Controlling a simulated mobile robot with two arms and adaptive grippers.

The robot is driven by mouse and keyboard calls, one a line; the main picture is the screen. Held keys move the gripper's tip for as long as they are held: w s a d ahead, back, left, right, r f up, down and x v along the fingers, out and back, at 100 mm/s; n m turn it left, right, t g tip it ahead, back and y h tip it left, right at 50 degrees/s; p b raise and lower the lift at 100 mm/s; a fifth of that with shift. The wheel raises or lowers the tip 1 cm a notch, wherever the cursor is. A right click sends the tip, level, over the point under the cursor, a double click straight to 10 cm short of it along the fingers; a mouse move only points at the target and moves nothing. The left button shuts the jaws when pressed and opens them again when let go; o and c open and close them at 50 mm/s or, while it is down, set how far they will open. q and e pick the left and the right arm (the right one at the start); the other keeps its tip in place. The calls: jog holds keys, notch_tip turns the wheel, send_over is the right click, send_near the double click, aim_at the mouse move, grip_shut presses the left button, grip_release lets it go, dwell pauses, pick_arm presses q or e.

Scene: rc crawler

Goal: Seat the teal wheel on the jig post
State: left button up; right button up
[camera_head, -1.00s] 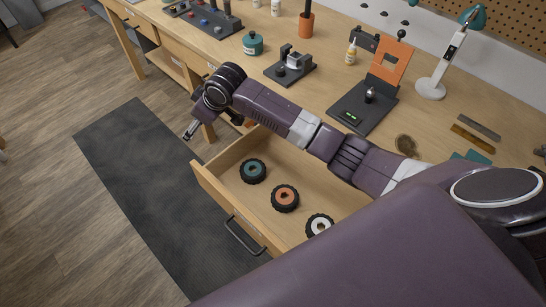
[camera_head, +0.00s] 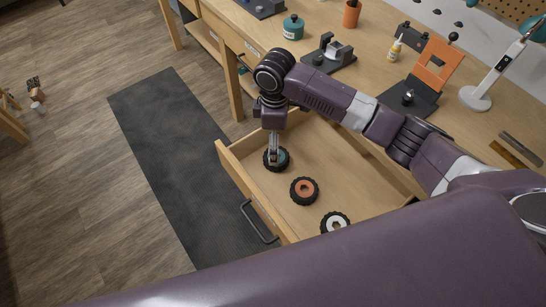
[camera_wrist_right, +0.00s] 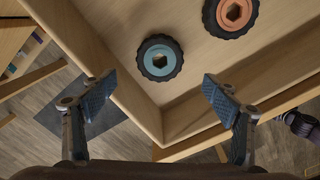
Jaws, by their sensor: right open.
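The teal wheel (camera_head: 283,157), with a black tyre, lies flat in the open drawer (camera_head: 340,160) near its far left corner. My right gripper (camera_head: 273,150) points down over it and partly hides it in the head view. In the right wrist view, the open fingers of my right gripper (camera_wrist_right: 158,88) are apart and empty, with the whole teal wheel (camera_wrist_right: 159,61) visible beyond the tips. A dark fixture with a small upright post (camera_head: 408,98) and an orange plate (camera_head: 434,66) stands on the bench; I cannot tell for certain that it is the jig. My left gripper is out of view.
An orange wheel (camera_head: 304,190) and a white wheel (camera_head: 335,222) lie in the same drawer. The drawer walls stand close around my right gripper. Another dark fixture (camera_head: 328,55), a teal jar (camera_head: 293,27) and a white lamp (camera_head: 476,98) stand on the bench.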

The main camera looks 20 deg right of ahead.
jog(key=f, duration=0.2)
jog(key=f+p, duration=0.1)
jog(key=f, duration=0.4)
jog(key=shift+s+d+f, duration=0.15)
jog(key=shift+d, duration=0.2)
jog(key=shift+f, duration=0.35)
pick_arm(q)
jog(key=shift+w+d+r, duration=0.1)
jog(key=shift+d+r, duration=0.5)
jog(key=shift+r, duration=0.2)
pick_arm(e)
jog(key=shift+c, duration=0.6)
jog(key=c, duration=1.2)
jog(key=shift+o, duration=0.2)
jog(key=shift+r, duration=0.1)
